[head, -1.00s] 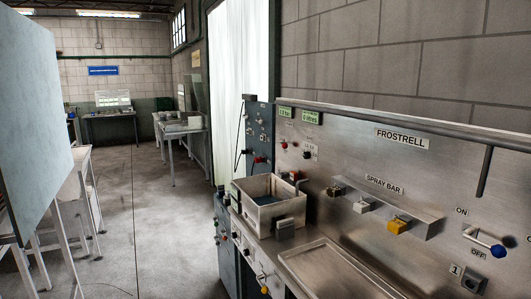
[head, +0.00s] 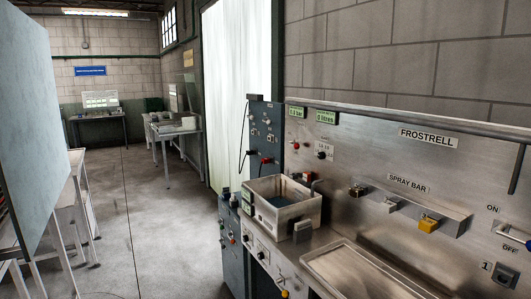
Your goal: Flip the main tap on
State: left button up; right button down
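A lever (head: 512,236) with a blue knob (head: 528,244) sits on the steel panel at the right edge of the head view, between an ON label (head: 492,208) above and an OFF label (head: 510,246) below. The lever slopes down to the right, and its knob is cut by the frame edge. No label in view reads main tap, so I cannot tell whether this lever is it. Neither of my grippers is in view.
A steel worktop with a shallow tray (head: 325,265) and a square basin (head: 283,207) runs below the panel (head: 350,150). A yellow tap (head: 429,225) is under the SPRAY BAR label (head: 408,184). A pale board (head: 35,130) stands at left. The floor (head: 150,210) between is clear.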

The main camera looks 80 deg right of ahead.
aim_at(296, 146)
jog(key=i, duration=2)
jog(key=z, duration=3.25)
jog(key=i, duration=1.75)
jog(key=u, duration=0.25)
